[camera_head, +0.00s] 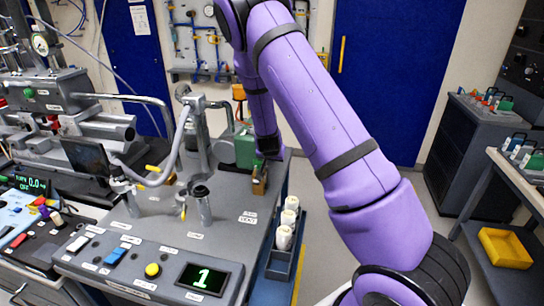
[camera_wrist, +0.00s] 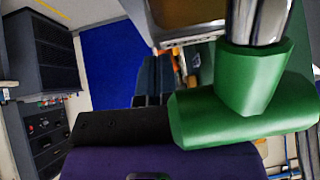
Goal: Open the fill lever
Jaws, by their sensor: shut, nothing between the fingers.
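A green T-shaped handle (camera_wrist: 245,110) on a shiny metal rod fills the right of the wrist view, very close to the camera. I cannot tell for sure whether it is the fill lever. In the head view, a green part (camera_head: 244,150) stands at the back right of the grey bench top, beside my wrist. The bench labels are too small to read.
The grey bench (camera_head: 225,240) carries a curved pipe, metal fittings, a yellow button (camera_head: 153,270) and a display (camera_head: 203,278) reading 1. White canisters (camera_head: 285,230) stand in a rack at its right side. A yellow bin (camera_head: 505,248) sits at right.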

